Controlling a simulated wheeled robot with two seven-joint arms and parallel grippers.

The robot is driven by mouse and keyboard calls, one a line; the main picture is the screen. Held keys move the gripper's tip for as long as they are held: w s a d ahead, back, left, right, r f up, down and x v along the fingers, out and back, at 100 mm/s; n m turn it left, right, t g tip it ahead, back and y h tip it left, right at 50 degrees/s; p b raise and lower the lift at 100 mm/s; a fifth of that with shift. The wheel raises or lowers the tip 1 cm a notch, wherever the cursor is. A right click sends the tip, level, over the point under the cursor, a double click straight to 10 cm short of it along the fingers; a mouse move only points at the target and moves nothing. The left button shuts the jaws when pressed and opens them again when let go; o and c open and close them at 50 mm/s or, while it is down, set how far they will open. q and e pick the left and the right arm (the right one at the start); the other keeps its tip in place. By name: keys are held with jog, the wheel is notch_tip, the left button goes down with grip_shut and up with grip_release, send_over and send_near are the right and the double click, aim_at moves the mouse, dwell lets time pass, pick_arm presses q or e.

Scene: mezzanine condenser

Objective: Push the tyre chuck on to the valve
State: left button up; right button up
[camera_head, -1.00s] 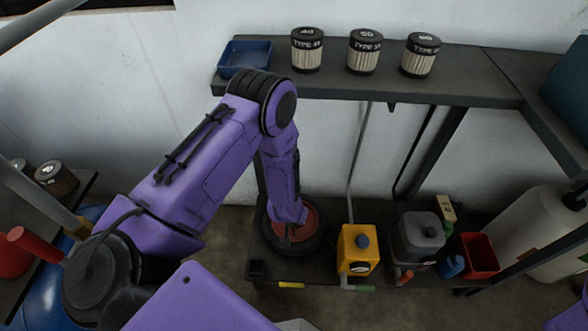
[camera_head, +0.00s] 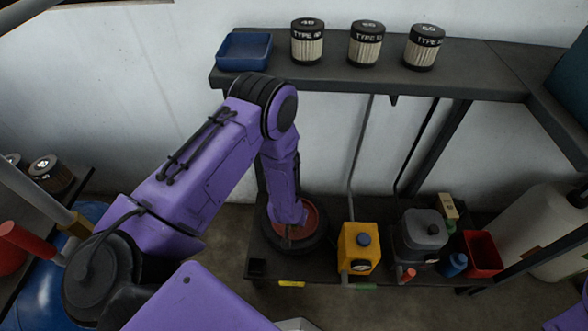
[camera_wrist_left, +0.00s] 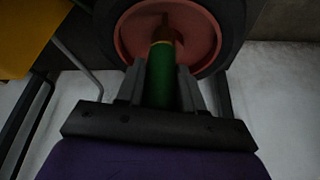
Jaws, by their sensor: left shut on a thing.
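The tyre (camera_head: 268,240) with its red wheel (camera_head: 313,217) lies on the lower shelf. My left arm reaches down over it and hides much of the hub. In the left wrist view, my left gripper (camera_wrist_left: 160,92) is shut on the green body of the tyre chuck (camera_wrist_left: 160,75). The chuck's brass-coloured end points at the red wheel (camera_wrist_left: 198,42), ringed by the dark tyre (camera_wrist_left: 232,25). The valve cannot be made out, and I cannot tell whether the chuck touches it. My right gripper is out of view.
A yellow box (camera_head: 353,258) stands right of the tyre, then a grey can (camera_head: 420,236), a blue bottle (camera_head: 453,265) and a red bin (camera_head: 483,256). The upper shelf (camera_head: 470,62) overhangs behind, with a blue tray (camera_head: 243,62) and several filters.

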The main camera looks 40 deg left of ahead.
pick_arm(q)
jog(key=shift+f, duration=0.35)
jog(key=o, duration=1.2)
jog(key=p+v, duration=0.2)
jog(key=v, duration=0.8)
jog(key=shift+s+r+p, duration=0.1)
jog(key=shift+r+p, duration=0.2)
